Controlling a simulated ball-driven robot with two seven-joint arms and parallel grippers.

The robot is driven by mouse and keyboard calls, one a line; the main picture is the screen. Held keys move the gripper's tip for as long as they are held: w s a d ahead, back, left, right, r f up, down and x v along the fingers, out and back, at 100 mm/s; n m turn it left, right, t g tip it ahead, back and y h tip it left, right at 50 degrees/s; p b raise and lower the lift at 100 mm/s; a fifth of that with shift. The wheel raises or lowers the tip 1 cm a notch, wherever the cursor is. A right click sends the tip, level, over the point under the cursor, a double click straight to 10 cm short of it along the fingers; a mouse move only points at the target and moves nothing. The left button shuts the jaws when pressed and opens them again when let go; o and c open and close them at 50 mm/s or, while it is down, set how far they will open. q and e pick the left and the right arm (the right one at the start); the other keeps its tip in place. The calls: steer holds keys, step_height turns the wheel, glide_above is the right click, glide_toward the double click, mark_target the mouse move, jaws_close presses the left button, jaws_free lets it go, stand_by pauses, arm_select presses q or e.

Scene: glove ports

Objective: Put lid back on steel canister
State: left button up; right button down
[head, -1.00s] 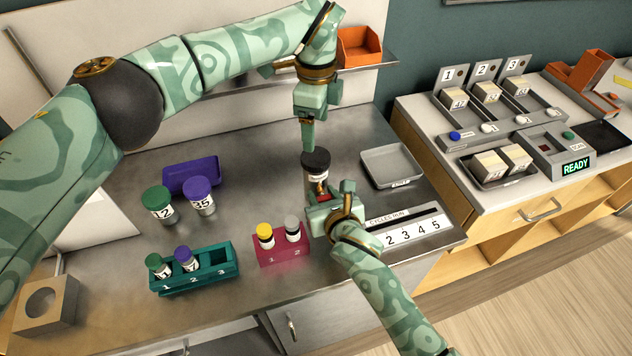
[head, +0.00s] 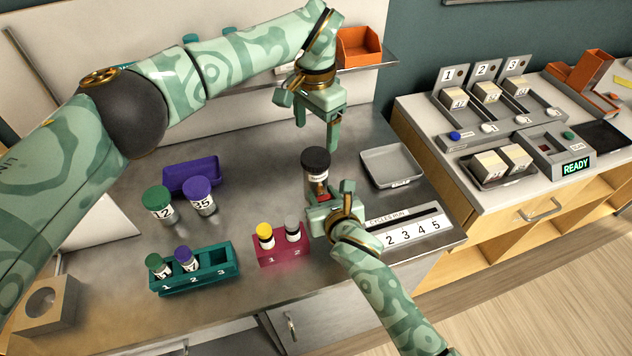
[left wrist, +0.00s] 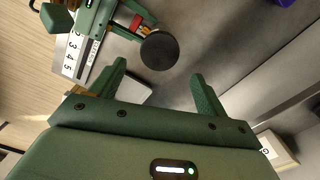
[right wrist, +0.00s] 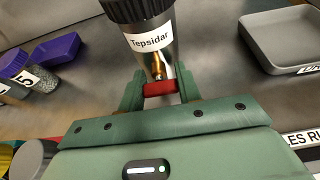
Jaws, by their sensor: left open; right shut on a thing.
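The steel canister (head: 313,184) stands on the bench with a label reading "Tepsidar" in the right wrist view (right wrist: 152,42). The ribbed black lid (head: 315,158) sits on its top; it also shows from above in the left wrist view (left wrist: 159,50). My left gripper (head: 316,128) is open and empty just above the lid, apart from it. My right gripper (head: 329,197) is shut on a red grip (right wrist: 160,88) with a brass stem at the canister's near side. The canister's lower part is hidden by that gripper.
A grey tray (head: 365,153) lies right of the canister. A pink rack (head: 283,254) with two vials and a numbered strip (head: 412,236) are near the front. Left are two jars (head: 158,212), a purple bin (head: 178,172) and a teal rack (head: 215,278). A shelf runs behind.

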mark_target(316, 156)
arm_select(q)
step_height(316, 156, down, 7)
steer(key=shift+f, duration=0.1)
stand_by(0.3)
